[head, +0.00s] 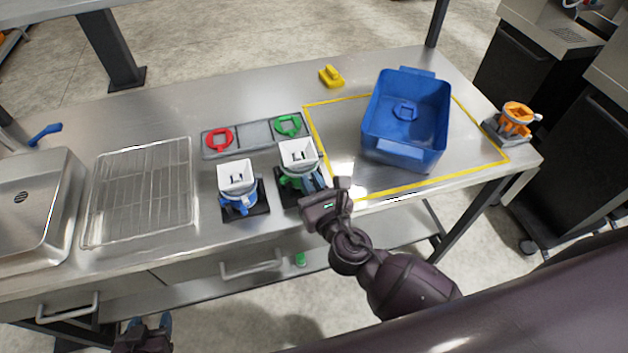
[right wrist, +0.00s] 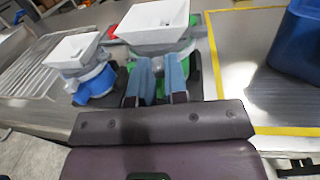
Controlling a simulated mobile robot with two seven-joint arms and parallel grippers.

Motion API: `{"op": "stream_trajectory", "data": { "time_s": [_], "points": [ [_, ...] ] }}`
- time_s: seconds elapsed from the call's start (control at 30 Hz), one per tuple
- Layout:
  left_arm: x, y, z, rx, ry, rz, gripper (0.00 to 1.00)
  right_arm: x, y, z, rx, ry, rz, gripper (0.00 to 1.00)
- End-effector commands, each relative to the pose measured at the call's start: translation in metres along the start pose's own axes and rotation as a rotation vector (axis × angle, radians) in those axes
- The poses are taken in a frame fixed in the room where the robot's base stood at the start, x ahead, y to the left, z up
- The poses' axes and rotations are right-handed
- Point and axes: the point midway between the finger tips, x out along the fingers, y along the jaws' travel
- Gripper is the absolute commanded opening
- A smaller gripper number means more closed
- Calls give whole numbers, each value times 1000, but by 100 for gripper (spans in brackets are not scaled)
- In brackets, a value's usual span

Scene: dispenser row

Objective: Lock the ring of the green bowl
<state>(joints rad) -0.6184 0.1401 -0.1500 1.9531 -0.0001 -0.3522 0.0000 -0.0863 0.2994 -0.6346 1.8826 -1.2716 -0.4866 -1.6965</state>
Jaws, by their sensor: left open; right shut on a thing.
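The green bowl unit (head: 290,181) stands on a black base plate at the front of the counter, with a white square hopper (head: 298,154) on top. Its pale grey ring sits under the hopper and is partly covered by my fingers. My right gripper (head: 314,183) is at the unit's front right side, its blue fingertips closed on part of the ring. In the right wrist view the two fingers (right wrist: 158,82) stand with a small gap; what lies between is hard to see. My left gripper (head: 145,326) is open and empty, low at the bottom left, away from the bowl.
A blue bowl unit (head: 238,199) stands close on the left. Behind is a grey tray (head: 257,133) with a red part (head: 219,139) and a green part (head: 288,126). A blue crate (head: 405,154) stands right, inside yellow lines. A wire rack (head: 140,190) lies left.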

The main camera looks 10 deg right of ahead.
Motion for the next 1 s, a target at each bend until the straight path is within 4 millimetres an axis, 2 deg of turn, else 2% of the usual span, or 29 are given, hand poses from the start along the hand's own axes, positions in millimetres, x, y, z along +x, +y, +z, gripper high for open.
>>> {"op": "stream_trajectory", "data": {
  "time_s": [0.3,0.33,0.4,0.77,0.87,1.0],
  "points": [
    [0,0,-1,0,2,0,53,0,0,0,0,-1,0,0],
    [0,0,-1,0,2,0,53,0,0,0,0,-1,0,17],
    [0,0,-1,0,2,0,53,0,0,0,0,-1,0,26],
    [1,0,-1,0,3,0,53,-5,0,-1,-1,1,0,26],
    [2,0,0,0,4,0,53,-16,0,-2,-1,1,0,26],
    [4,1,2,0,8,0,53,-40,0,-2,0,2,0,26]
  ]
}}
